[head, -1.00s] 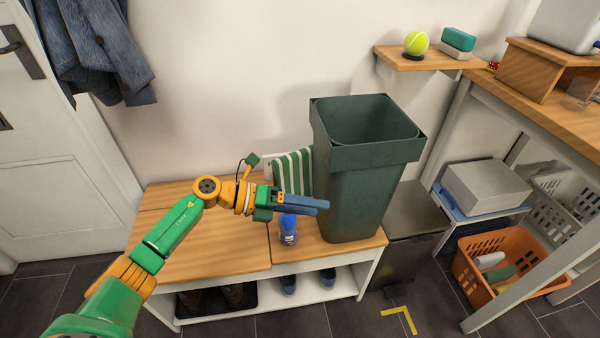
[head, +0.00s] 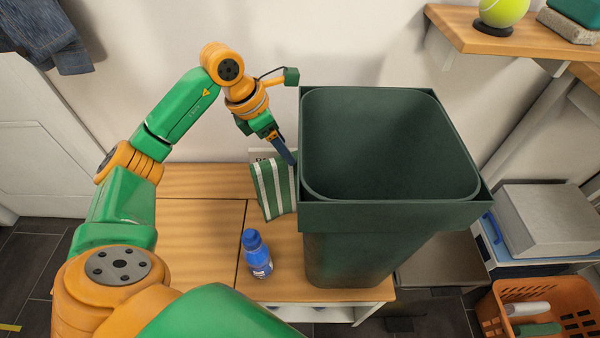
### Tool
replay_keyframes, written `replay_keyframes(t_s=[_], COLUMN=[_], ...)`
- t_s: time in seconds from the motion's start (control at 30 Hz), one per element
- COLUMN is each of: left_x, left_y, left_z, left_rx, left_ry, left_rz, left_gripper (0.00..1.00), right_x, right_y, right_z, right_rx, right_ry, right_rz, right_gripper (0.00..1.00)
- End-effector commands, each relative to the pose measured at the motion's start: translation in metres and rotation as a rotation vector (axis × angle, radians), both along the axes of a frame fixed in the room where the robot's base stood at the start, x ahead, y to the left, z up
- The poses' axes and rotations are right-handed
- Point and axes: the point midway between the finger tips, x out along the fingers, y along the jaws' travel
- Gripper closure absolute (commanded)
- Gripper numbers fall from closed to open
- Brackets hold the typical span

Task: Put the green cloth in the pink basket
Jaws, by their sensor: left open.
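No pink basket and no plain green cloth shows clearly in the head view. A green and white striped fabric piece (head: 272,190) stands upright on the wooden bench, close to the left side of a large dark green bin (head: 395,215). My left gripper (head: 291,161) points down just above the top of the striped piece, beside the bin's rim. It is open with nothing seen between its fingers; whether it touches the fabric I cannot tell. The bin's inside looks empty. My right gripper is out of view.
A blue bottle (head: 256,254) stands on the bench (head: 200,235) in front of the striped piece. An orange basket (head: 560,308) with a few items is at lower right. A shelf (head: 465,32) holds a tennis ball (head: 503,10). The bench's left part is clear.

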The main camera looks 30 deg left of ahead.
Motion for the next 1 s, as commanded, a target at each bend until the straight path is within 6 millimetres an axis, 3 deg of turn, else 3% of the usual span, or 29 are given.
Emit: replay_keyframes(t_s=[0.17, 0.47, 1.0], left_x=[0.004, 0.015, 0.016], left_y=[-0.003, -0.016, -0.016], left_z=[-0.017, -0.066, -0.071], left_rx=[0.004, 0.002, 0.004], left_ry=[0.001, 0.000, -0.001], left_rz=[-0.001, -0.001, 0.001], left_gripper=[0.34, 0.34, 0.34], right_x=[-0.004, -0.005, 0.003], right_y=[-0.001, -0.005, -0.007], right_z=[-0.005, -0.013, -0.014], right_rx=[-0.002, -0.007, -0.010], right_ry=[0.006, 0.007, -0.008], right_rz=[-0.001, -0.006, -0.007], right_gripper=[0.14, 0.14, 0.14])
